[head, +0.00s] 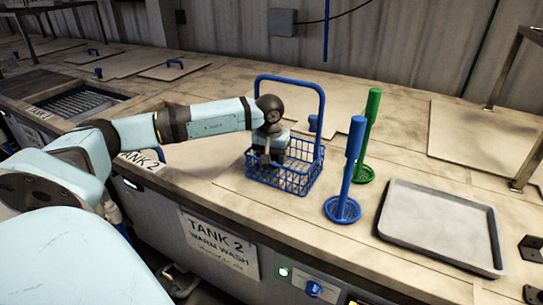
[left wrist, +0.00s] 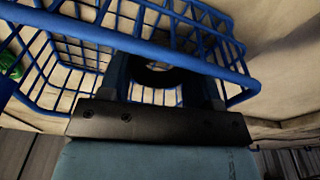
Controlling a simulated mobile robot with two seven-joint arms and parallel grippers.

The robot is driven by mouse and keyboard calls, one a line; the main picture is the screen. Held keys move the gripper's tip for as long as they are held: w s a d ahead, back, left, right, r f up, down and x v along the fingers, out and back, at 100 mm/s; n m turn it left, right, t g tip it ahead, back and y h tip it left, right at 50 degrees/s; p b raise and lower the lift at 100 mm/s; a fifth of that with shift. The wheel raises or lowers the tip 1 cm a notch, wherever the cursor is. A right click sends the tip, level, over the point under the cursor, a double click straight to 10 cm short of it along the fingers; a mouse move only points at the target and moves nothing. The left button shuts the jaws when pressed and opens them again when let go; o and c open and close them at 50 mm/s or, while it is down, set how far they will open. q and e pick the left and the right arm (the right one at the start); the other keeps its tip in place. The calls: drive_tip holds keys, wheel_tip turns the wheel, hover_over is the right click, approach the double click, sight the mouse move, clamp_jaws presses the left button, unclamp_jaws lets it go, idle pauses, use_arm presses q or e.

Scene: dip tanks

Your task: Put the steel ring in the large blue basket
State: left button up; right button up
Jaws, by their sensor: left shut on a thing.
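The large blue basket (head: 297,180) is a wire basket with a tall arched handle, standing upright on the worktop. Its blue wires and rim also fill much of the left wrist view (left wrist: 62,27). My left gripper (head: 270,161) reaches over the basket's near left side, fingers pointing down at its opening. In the left wrist view the fingers (left wrist: 165,85) are shut on a dark round thing, which looks like the steel ring (left wrist: 158,76). A basket rim bar crosses the view there. The ring is hidden in the head view. My right gripper is not in view.
A blue long-handled strainer (head: 354,155) and a green one (head: 371,125) stand right of the basket. A grey tray (head: 440,264) lies farther right. The tank front has a "TANK 2 warm wash" sign (head: 218,244).

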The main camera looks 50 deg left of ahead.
use_arm(q)
drive_tip(key=shift+f+b, duration=0.55)
drive_tip(key=shift+b, duration=0.05)
drive_tip(key=o, duration=1)
drive_tip(key=shift+r+p, duration=0.6)
wheel_tip(320, 180, up, 12)
drive_tip(key=s+b, duration=0.1)
drive_tip(key=b, duration=0.1)
drive_tip(key=shift+s+d, duration=0.15)
drive_tip(key=shift+d, duration=0.2)
